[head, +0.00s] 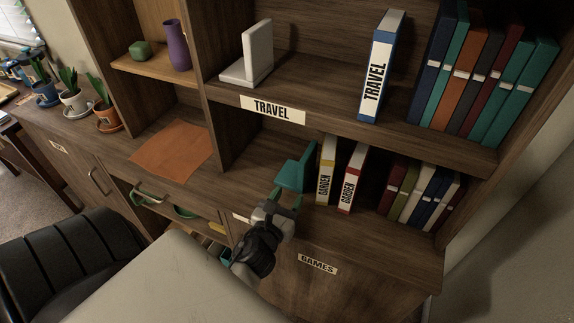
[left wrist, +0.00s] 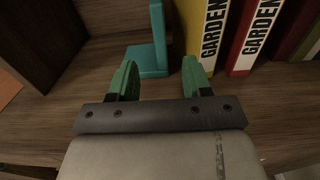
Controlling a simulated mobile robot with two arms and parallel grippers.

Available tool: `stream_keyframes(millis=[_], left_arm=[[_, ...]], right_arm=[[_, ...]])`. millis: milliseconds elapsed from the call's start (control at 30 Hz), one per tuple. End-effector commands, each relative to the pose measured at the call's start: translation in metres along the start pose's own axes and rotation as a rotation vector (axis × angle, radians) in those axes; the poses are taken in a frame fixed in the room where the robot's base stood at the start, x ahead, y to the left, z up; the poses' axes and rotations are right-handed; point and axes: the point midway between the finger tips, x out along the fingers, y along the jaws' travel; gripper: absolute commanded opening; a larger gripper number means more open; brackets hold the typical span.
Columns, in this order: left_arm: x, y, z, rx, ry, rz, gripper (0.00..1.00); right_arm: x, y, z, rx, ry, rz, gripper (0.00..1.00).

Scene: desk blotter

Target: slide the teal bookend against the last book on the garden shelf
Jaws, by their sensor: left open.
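The teal bookend (head: 291,175) stands upright on the lower shelf, left of the yellow garden book (head: 325,170). A red garden book (head: 352,178) stands right of the yellow one. In the left wrist view the bookend (left wrist: 158,42) has its upright plate on the right and its foot to the left, with a narrow gap to the yellow book (left wrist: 204,30). My left gripper (head: 285,201) is at the shelf's front, just before the bookend. Its green fingers (left wrist: 160,82) are open and empty, the right one close before the yellow book. My right gripper is not in view.
Several other books (head: 418,192) stand right of the garden books. The upper shelf holds a white bookend (head: 258,52), a travel book (head: 380,65) and more books. An orange mat (head: 172,148) lies to the left. The shelf left of the teal bookend is bare.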

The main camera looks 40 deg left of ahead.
Motion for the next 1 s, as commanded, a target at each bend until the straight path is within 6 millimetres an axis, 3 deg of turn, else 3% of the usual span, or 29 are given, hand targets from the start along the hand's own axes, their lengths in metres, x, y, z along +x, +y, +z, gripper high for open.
stream_keyframes(millis=[367,800,1000], left_arm=[[0.011,0.0,0.002,-0.005,-0.001,0.001,0.49],[0.085,0.0,0.002,-0.006,-0.001,0.002,0.49],[0.104,0.0,0.001,-0.007,0.0,0.002,0.49]], right_arm=[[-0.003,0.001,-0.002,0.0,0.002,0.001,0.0],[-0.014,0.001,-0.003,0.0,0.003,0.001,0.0],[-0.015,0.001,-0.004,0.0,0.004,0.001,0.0]])
